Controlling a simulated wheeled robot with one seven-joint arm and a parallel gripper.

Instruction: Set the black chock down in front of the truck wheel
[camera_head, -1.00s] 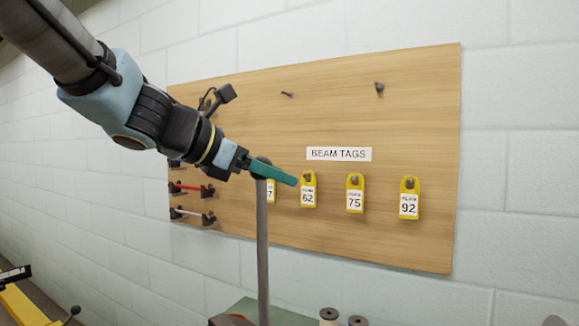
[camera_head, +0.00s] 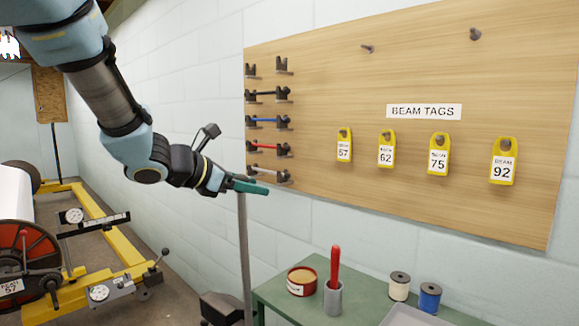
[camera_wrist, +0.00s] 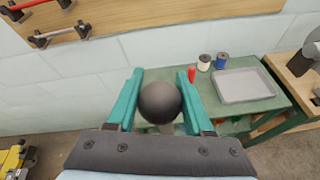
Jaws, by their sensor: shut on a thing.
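My gripper (camera_head: 258,187), with teal fingers, is closed around a dark ball knob (camera_wrist: 160,102), seen between the fingers in the wrist view. A grey upright pole (camera_head: 244,250) runs down from the gripper. At its foot is a black block (camera_head: 222,308), apparently the chock, cut off by the lower picture edge; its underside is hidden. At the left, a yellow-framed truck (camera_head: 100,222) carries a large beam with a red flange (camera_head: 33,252) tagged 57. I cannot clearly make out a truck wheel. The block is right of the truck, with floor between.
A green table (camera_head: 300,300) stands right of the pole, holding a red tin (camera_head: 301,281), a cup with a red handle (camera_head: 334,290), spools and a tray (camera_wrist: 243,86). A wooden tag board (camera_head: 330,80) hangs behind. Gauges and levers stick out from the truck.

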